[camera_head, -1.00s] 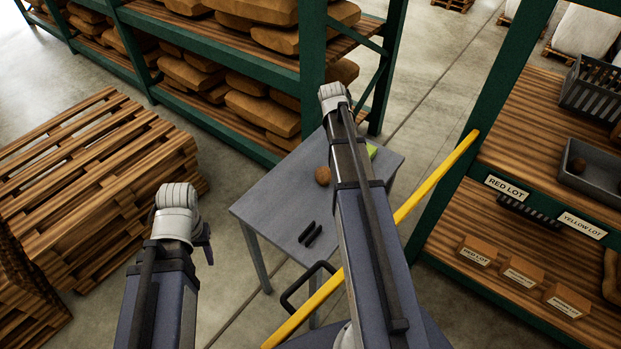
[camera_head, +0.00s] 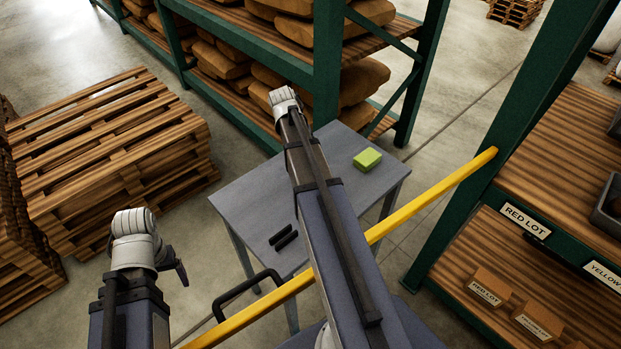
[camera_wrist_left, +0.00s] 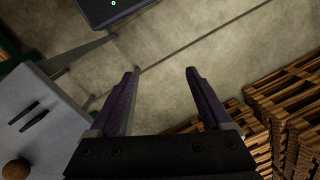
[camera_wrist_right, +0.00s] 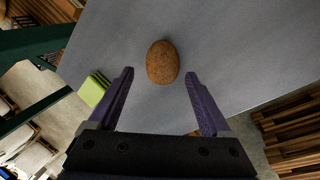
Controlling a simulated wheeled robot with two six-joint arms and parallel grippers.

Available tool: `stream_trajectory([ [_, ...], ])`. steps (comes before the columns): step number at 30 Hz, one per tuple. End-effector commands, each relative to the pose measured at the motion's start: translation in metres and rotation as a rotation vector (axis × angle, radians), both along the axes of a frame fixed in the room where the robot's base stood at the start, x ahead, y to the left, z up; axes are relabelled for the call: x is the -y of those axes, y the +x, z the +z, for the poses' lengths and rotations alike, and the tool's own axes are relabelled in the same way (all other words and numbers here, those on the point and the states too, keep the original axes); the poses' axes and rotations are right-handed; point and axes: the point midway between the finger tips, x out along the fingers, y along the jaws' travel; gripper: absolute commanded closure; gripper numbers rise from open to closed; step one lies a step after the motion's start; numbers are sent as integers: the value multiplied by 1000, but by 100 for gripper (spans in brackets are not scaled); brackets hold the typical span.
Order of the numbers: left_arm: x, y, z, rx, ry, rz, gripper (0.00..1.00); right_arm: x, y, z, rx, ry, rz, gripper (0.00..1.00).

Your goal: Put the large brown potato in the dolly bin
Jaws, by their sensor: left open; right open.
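The large brown potato (camera_wrist_right: 162,62) lies on the grey table (camera_wrist_right: 225,50) in the right wrist view. My right gripper (camera_wrist_right: 158,75) is open, with the potato between and just beyond its fingertips in that picture; I cannot tell the height gap. In the head view, my right arm reaches over the table and hides the potato and the right fingers. The left wrist view shows a potato (camera_wrist_left: 16,169) on the table at the lower left edge. My left gripper (camera_wrist_left: 160,72) is open and empty above the floor, left of the table. I cannot make out the dolly bin for certain.
A green block (camera_head: 367,159) and two dark bars (camera_head: 283,237) are on the table. Pallets (camera_head: 110,150) stand at left, a sack rack (camera_head: 327,60) behind, and a labelled shelf (camera_head: 560,150) at right.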

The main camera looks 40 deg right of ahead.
Motion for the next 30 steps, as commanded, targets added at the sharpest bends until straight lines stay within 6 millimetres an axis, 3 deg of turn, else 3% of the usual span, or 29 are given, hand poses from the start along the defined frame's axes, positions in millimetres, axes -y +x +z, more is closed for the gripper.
stream_trajectory([
  [4, 0, 0, -18, 0, 0, 0, 0, 3, -2, -18, 0, 0, -1, 0],
  [14, 0, 0, -26, 0, 0, 0, 0, 6, -3, -26, 0, 0, -1, 0],
  [25, 0, 0, -67, 0, 0, 0, 0, 17, -3, -67, 0, 0, -1, 0],
  [30, 0, 0, -74, 0, 0, 0, 0, 19, -5, -74, 0, 0, 0, 0],
])
